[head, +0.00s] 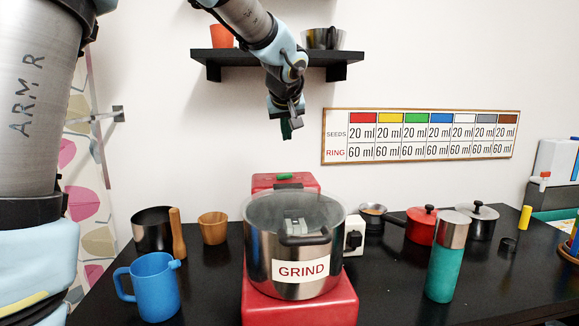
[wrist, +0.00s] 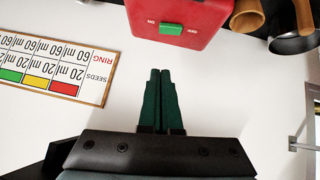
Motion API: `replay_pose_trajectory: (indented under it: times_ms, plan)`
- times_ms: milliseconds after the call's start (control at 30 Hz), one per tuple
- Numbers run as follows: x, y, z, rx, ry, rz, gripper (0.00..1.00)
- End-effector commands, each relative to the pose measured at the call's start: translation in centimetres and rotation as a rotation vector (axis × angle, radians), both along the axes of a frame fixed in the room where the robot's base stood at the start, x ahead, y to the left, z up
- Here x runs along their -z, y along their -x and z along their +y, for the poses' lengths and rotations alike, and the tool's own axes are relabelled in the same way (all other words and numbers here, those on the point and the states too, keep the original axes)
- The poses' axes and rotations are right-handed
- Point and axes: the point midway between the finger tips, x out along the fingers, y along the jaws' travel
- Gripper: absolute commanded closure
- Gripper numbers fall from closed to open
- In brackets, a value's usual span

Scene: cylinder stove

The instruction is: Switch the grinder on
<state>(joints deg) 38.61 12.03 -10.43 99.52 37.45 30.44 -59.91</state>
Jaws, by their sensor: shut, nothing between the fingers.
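The grinder has a red base (head: 345,298), a steel pot (head: 256,252) with a clear lid and a GRIND label, and a red block behind it. A green switch (head: 285,177) is on top of that block. In the wrist view the red block (wrist: 205,12) shows the green switch (wrist: 170,29) between ON at left and OFF at right; I cannot tell its setting. My gripper (head: 288,132) is shut and empty, in the air above the block, apart from the switch. Its dark green fingers also show in the wrist view (wrist: 160,72), pointing toward the switch.
A blue jug (head: 152,288), a dark pot (head: 152,230) and a wooden cup (head: 213,228) stand left. A teal flask (head: 446,260), a red pan (head: 421,224) and a grey pot (head: 477,220) stand right. A black shelf (head: 278,57) hangs behind my arm.

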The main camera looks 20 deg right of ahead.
Motion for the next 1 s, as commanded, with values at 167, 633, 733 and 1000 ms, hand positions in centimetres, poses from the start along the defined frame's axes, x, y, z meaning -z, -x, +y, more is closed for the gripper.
replay_pose_trajectory:
  times_ms: [167,633,733,1000]
  plan:
    - [1.4,-1.3,-0.6,-0.001,-0.004,0.003,1.0]
    - [8.2,-6.3,-3.2,0.002,-0.005,0.002,1.0]
    - [9.5,-6.2,-3.4,0.002,-0.004,0.002,1.0]
    - [10.9,-6.2,-3.5,0.0,-0.002,0.001,1.0]
